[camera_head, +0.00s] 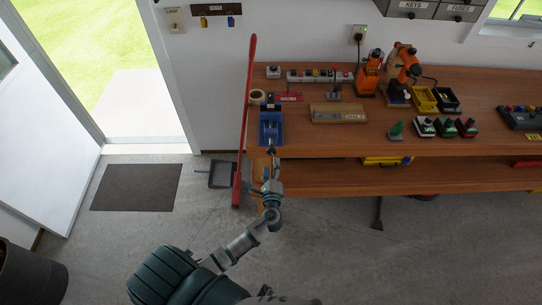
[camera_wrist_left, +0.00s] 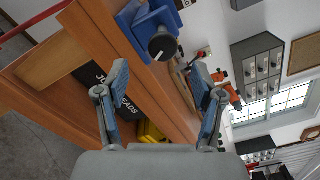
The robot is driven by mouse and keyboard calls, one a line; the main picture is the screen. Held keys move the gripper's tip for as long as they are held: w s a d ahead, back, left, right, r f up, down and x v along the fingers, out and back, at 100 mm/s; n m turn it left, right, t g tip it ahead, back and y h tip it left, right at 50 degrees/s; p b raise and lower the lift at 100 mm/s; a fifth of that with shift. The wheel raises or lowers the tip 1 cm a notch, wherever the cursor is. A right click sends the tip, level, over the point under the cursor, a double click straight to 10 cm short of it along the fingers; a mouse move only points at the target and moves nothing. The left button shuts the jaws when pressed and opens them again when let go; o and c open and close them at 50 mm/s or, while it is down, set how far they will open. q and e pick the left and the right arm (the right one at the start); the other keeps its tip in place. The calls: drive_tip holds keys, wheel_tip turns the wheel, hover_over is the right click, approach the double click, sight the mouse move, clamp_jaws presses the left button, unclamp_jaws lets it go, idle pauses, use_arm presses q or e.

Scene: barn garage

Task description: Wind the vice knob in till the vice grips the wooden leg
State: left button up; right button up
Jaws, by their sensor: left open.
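The blue vice (camera_head: 271,125) stands at the left front end of the wooden workbench. Its dark round knob (camera_head: 271,150) faces the bench's front edge. In the left wrist view, the knob (camera_wrist_left: 163,46) with a pale mark on it sits in front of the blue vice body (camera_wrist_left: 141,16). My left gripper (camera_head: 271,168) is just in front of the knob. In the wrist view its two fingers (camera_wrist_left: 162,92) are spread and empty, with the knob beyond the fingertips and apart from them. I cannot make out the wooden leg or the jaw gap. My right gripper does not show.
A long red bar (camera_head: 244,125) leans at the workbench's (camera_head: 310,148) left end. A wooden block (camera_head: 338,113) lies right of the vice, with orange tools (camera_head: 369,74) behind. The lower shelf (camera_head: 320,178) juts out below. A dark mat (camera_head: 137,187) lies left on open floor.

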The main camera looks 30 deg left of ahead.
use_arm(q)
drive_tip(key=v, duration=0.4)
drive_tip(key=shift+s+d, duration=0.2)
drive_tip(key=shift+s, duration=0.05)
wheel_tip(320, 180, down, 19)
drive_tip(key=s+n+g+h, duration=0.1)
drive_tip(key=s+g+h, duration=0.2)
drive_tip(key=g, duration=0.1)
drive_tip(key=s+d+f+n+g+h, duration=0.1)
drive_tip(key=s+f+n+g+h, duration=0.1)
drive_tip(key=s+f, duration=0.55)
drive_tip(key=s+d+f+n+g+h, duration=0.15)
drive_tip(key=s+f, duration=0.25)
drive_tip(key=f, duration=0.7)
drive_tip(key=s+d+f+n+g+h, duration=0.1)
drive_tip(key=s+f+n+g, duration=0.2)
drive_tip(key=s, duration=1.1)
drive_tip(key=s+d+f+n+g+h+b, duration=0.1)
drive_tip(key=s+f+n+g, duration=0.3)
drive_tip(key=s+f+n, duration=0.3)
drive_tip(key=s+f, duration=0.5)
drive_tip(key=s, duration=0.3)
drive_tip(key=shift+s+f+n+h, duration=0.25)
drive_tip(key=shift+s+n+h, duration=0.05)
drive_tip(key=shift+n+h, duration=0.05)
